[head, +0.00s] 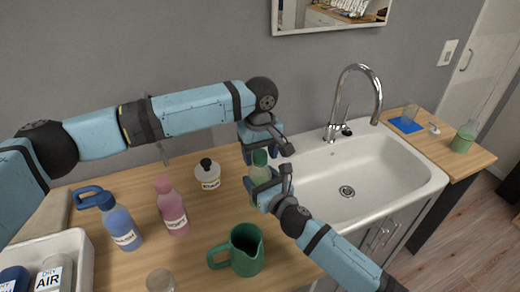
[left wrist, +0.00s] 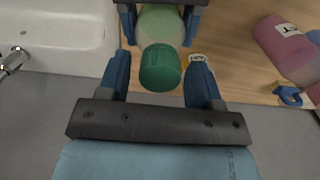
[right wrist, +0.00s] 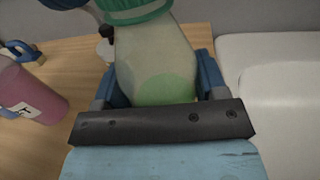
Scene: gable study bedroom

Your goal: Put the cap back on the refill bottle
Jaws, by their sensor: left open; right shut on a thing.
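The refill bottle (head: 259,172), translucent with green liquid low inside, stands upright by the sink's left edge. My right gripper (head: 268,190) is shut on its body, also seen in the right wrist view (right wrist: 155,60). The green cap (head: 260,157) sits at the bottle's top; it shows in the left wrist view (left wrist: 160,68) and at the upper edge of the right wrist view (right wrist: 135,10). I cannot tell how tightly it is seated. My left gripper (left wrist: 161,60) is open around the cap, with a gap visible on both sides.
A blue bottle (head: 122,229), pink bottle (head: 172,208), white jar with black top (head: 208,176) and green jug (head: 246,252) stand on the wooden counter to the left. The sink (head: 385,165) lies right. A white tray (head: 82,262) and a glass (head: 160,281) are in front.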

